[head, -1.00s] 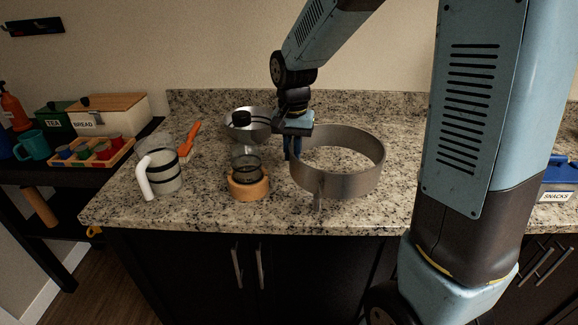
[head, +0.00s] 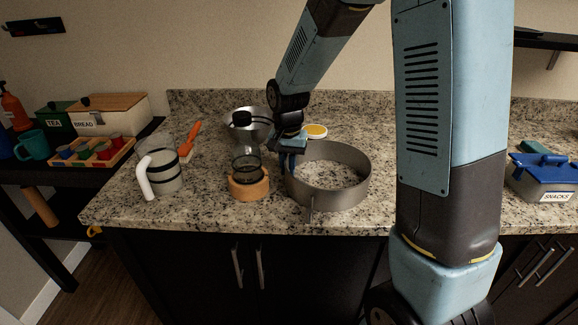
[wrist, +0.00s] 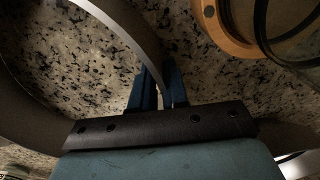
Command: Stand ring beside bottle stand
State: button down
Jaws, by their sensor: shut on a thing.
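The ring (head: 345,192) is a wide grey metal band with a small tab on its front, its open side up, at the middle of the counter. My gripper (head: 289,168) is shut on its left wall. In the wrist view the band (wrist: 137,38) runs between the blue fingers of my gripper (wrist: 158,88). I cannot tell whether the ring touches the counter. The bottle stand (head: 248,190) seems to be the round wooden base just left of the ring, with a dark glass vessel (head: 246,168) in it. It also shows in the wrist view (wrist: 234,40), apart from the ring.
A metal funnel or bowl (head: 262,128) stands behind the wooden base. A yellow-lidded item (head: 315,131) lies behind the ring. A white-handled jug (head: 165,175) and an orange brush (head: 190,138) are left.

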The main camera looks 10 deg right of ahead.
jog(key=c, duration=1.1)
grip_release()
